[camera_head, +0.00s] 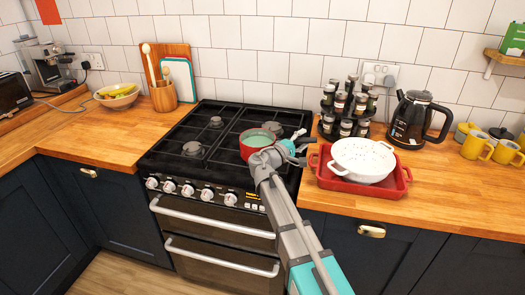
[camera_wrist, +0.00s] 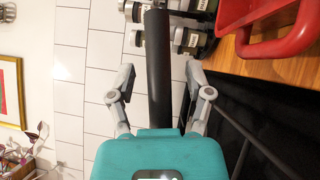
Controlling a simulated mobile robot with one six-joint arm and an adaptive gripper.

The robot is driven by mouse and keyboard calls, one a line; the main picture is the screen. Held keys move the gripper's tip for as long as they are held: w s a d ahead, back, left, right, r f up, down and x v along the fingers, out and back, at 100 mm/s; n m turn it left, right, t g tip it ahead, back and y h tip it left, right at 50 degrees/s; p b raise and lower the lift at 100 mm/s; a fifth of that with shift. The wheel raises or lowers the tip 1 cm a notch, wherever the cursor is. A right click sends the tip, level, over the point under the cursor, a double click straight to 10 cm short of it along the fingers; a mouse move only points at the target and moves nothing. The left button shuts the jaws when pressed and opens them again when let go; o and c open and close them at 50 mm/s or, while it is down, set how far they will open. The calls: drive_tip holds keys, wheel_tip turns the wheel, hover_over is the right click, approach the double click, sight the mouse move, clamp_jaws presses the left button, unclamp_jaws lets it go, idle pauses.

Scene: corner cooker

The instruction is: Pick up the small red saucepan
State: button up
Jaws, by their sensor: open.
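The small red saucepan (camera_head: 246,146), with a pale green inside, sits on the right part of the black gas cooker (camera_head: 190,135). My gripper (camera_head: 300,147) is at the saucepan's right side, its arm coming up from the front. In the wrist view my gripper (camera_wrist: 160,72) is open, with a finger on each side of a dark bar (camera_wrist: 159,50) that looks like the saucepan's handle. Gaps show between the bar and both fingers. The bar's lower end is hidden by my gripper's teal body, and the pan's bowl is not in the wrist view.
Right of the cooker, a red tray (camera_head: 345,187) holds a white colander (camera_head: 362,160); the tray's edge also shows in the wrist view (camera_wrist: 280,45). Behind stand a spice rack (camera_head: 345,108) and a black kettle (camera_head: 413,120). The cooker's left burners are clear.

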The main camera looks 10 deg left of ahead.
clamp_jaws()
drive_tip(key=shift+r+p, duration=0.45)
idle(0.7)
drive_tip(key=shift+r+p, duration=1.2)
drive_tip(key=shift+p, duration=0.05)
drive_tip(key=s+r+p, duration=0.9)
drive_tip(key=s, duration=0.4)
drive_tip(key=shift+s+a+r+p, duration=0.3)
drive_tip(key=shift+s+a, duration=0.1)
drive_tip(key=shift+a, duration=0.05)
idle(0.6)
